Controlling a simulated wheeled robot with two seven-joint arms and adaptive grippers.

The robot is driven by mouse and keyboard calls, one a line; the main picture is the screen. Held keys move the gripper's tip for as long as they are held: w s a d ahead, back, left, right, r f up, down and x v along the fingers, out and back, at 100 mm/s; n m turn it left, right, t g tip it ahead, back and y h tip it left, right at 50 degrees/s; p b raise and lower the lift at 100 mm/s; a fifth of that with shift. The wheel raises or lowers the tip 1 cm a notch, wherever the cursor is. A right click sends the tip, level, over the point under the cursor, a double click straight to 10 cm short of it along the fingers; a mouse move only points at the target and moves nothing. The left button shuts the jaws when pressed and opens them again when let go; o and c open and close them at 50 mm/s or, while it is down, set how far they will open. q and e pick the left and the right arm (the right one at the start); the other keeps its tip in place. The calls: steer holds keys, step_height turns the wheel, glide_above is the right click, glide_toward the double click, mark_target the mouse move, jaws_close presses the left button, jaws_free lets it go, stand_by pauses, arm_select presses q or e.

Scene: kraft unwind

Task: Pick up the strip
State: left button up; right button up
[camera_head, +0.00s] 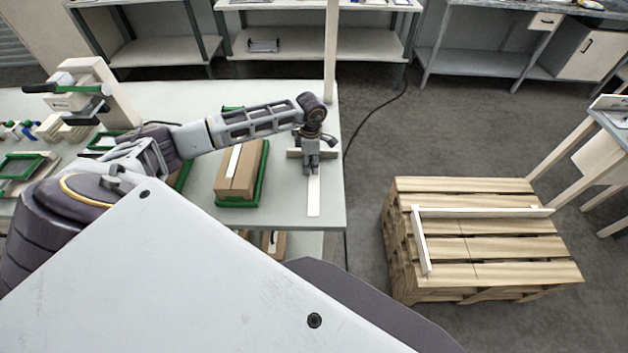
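A flat white strip (313,198) lies near the right end of the pale table, its long side pointing toward me. My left gripper (311,170) points down over the far end of this strip and hides that end. The fingers look close to the strip, but I cannot tell whether they touch it or how far apart they are. A second narrow white strip (233,160) lies on top of a brown box. My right gripper is not in view.
The brown box (243,172) sits in a green tray (238,203) left of the gripper. A post (331,50) rises behind the table (332,205). A wooden pallet (490,250) with white rails stands on the floor to the right.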

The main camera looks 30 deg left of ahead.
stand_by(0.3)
arm_select(q)
steer(key=c, duration=0.8)
step_height(320, 180, up, 10)
steer(key=shift+b, duration=0.9)
steer(key=shift+r, duration=0.15)
